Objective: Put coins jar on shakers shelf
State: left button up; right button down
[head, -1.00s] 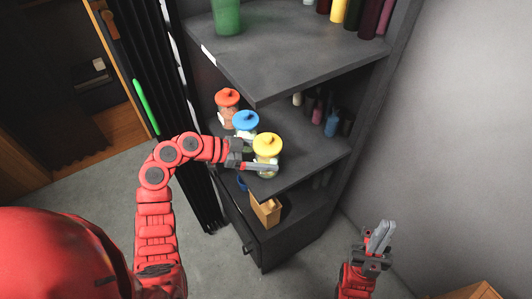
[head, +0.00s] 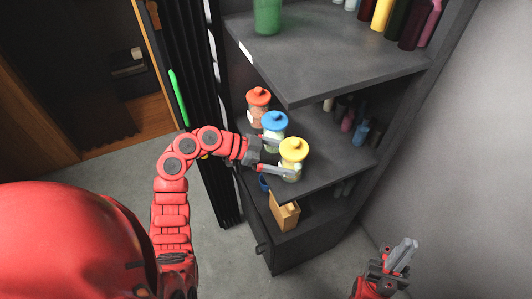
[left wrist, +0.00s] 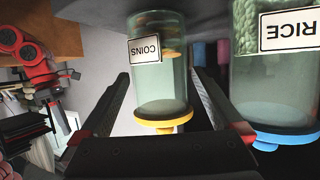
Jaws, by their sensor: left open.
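The coins jar (left wrist: 160,75) is clear, with a yellow lid and a label reading COINS. In the head view the yellow-lidded jar (head: 293,152) stands on the middle shelf (head: 318,165) of a dark corner unit, near its front edge. My left gripper (head: 282,158) is open, with its fingers on either side of this jar. In the left wrist view the jar stands between the left gripper's fingers (left wrist: 165,90); contact cannot be told. My right gripper (head: 402,255) is low at the right, away from the shelves, and looks empty. I cannot tell which shelf is the shakers shelf.
A blue-lidded jar labelled RICE (left wrist: 273,70) stands close beside the coins jar. A red-lidded jar (head: 258,105) is behind. Small bottles (head: 360,133) stand farther back. The upper shelf (head: 330,65) overhangs, holding a green container (head: 267,15). A tan box (head: 284,211) is below.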

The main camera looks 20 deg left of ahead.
pick_arm(q)
jog(key=b+v, duration=0.2)
jog(key=v, duration=0.8)
jog(key=shift+w, duration=0.1)
